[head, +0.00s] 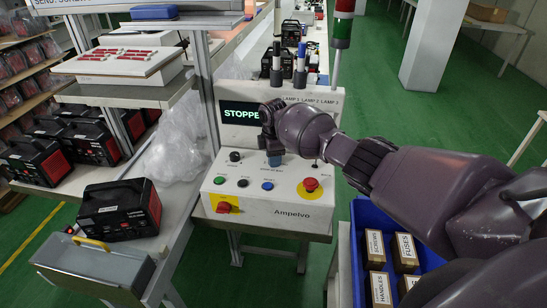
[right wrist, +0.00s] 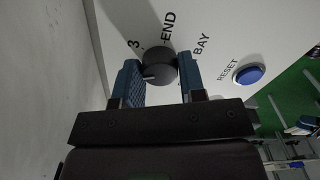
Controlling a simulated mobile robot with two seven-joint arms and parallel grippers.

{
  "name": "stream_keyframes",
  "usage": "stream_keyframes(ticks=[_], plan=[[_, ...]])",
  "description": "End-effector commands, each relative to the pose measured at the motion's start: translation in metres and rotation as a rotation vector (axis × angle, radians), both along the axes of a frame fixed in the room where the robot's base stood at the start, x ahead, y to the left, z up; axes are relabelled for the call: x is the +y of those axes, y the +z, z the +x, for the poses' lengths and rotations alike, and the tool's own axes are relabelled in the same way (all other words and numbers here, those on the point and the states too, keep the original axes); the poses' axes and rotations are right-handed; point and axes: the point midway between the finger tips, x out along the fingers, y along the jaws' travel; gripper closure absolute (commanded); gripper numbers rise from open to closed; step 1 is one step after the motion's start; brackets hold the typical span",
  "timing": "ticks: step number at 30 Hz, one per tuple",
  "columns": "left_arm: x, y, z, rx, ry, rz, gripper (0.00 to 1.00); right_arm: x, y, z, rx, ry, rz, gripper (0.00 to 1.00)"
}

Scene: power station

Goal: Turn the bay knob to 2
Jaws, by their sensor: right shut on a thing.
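The bay knob (right wrist: 159,60) is a round black knob on the white panel, with "BAY", "END" and "3" printed around it in the right wrist view. A short white mark shows on its lower left side, away from the "3" and "END" labels. My right gripper (right wrist: 161,80) has its two blue fingers on either side of the knob and is shut on it. In the head view my right gripper (head: 274,158) reaches down onto the white control console (head: 285,214) and hides the knob. The number 2 is not visible. My left gripper is not in view.
A blue reset button (right wrist: 249,74) lies right of the knob in the right wrist view. The console also has a red stop button (head: 311,184), another black knob (head: 235,156) and a partly covered display (head: 241,112) reading "STOPPE". A blue crate (head: 357,230) holds labelled boxes.

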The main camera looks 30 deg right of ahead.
Motion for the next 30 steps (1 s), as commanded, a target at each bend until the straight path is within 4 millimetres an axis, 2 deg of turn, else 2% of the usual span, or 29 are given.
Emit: stream_keyframes(ticks=[10, 26, 27, 30], plan=[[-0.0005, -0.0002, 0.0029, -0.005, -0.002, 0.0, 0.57, 0.0008, 0.0001, 0.0001, 0.0, 0.13, 0.001, 0.86], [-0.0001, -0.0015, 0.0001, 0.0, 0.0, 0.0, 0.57, 0.0009, 0.0004, 0.0001, 0.0, 0.15, 0.001, 0.86], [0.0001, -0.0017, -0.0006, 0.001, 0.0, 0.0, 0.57, 0.0009, 0.0004, 0.0001, 0.0, 0.15, 0.001, 0.56], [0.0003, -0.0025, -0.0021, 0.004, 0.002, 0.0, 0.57, 0.0008, 0.0004, 0.0002, 0.0, 0.15, 0.001, 0.41]])
